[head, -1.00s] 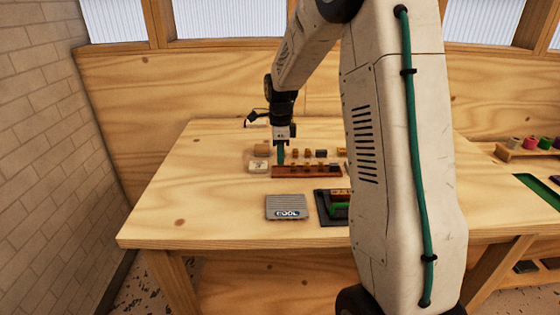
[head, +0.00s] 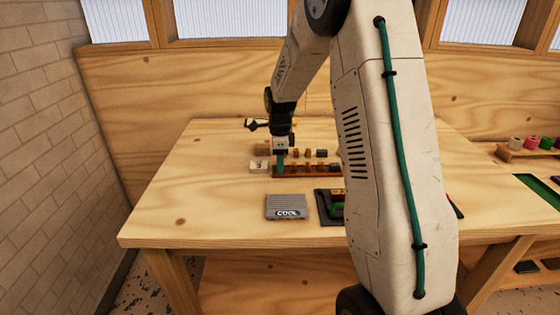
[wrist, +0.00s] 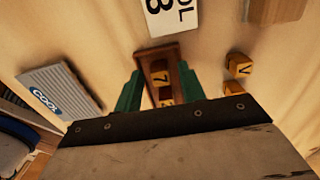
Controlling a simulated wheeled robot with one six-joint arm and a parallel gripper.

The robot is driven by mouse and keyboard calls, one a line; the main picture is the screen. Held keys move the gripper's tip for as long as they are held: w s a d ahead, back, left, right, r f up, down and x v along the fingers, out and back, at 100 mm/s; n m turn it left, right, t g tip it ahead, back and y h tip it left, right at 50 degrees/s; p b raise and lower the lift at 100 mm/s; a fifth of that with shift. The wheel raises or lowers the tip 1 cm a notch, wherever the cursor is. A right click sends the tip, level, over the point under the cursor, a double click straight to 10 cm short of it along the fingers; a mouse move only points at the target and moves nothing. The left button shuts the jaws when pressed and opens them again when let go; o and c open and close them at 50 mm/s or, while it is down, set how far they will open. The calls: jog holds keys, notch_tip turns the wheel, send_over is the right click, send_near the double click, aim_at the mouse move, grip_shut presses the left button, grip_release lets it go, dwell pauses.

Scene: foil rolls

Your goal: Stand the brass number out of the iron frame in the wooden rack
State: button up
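The wooden rack (head: 312,171) is a long reddish-brown strip across the table. In the wrist view one end of the rack (wrist: 158,50) lies between my green fingers. Brass cubes stand in it there, one marked 7 (wrist: 160,77) and one nearer me (wrist: 165,95) with an unclear mark. My gripper (head: 281,168) is at the rack's left end, pointing down. In the wrist view my gripper (wrist: 159,90) is open, with a visible gap between each finger and the cubes. The dark iron frame (head: 324,215) lies in front of the rack, holding green and brass pieces; my arm hides part of it.
A grey ribbed plate marked COOL (head: 287,205) lies left of the iron frame. A white card (head: 259,167) lies by the rack's left end. Loose brass cubes (wrist: 238,65) and a wooden block (head: 262,148) lie behind the rack. The table's front left is clear.

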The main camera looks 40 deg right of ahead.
notch_tip(320, 180, up, 12)
jog(key=s+a+r+n, duration=0.5)
jog(key=s+a+r, duration=0.1)
jog(key=s, duration=0.1)
jog(key=s+a+n, duration=0.4)
jog(key=s+n, duration=0.2)
jog(key=s, duration=0.3)
jog(key=s+a+n, duration=0.4)
jog(key=s+n, duration=0.3)
jog(key=s, duration=0.2)
jog(key=s+a+n+t, duration=0.1)
jog(key=s+a+n, duration=0.4)
jog(key=s, duration=0.5)
jog(key=shift+f+n, duration=0.4)
jog(key=shift+n, duration=0.5)
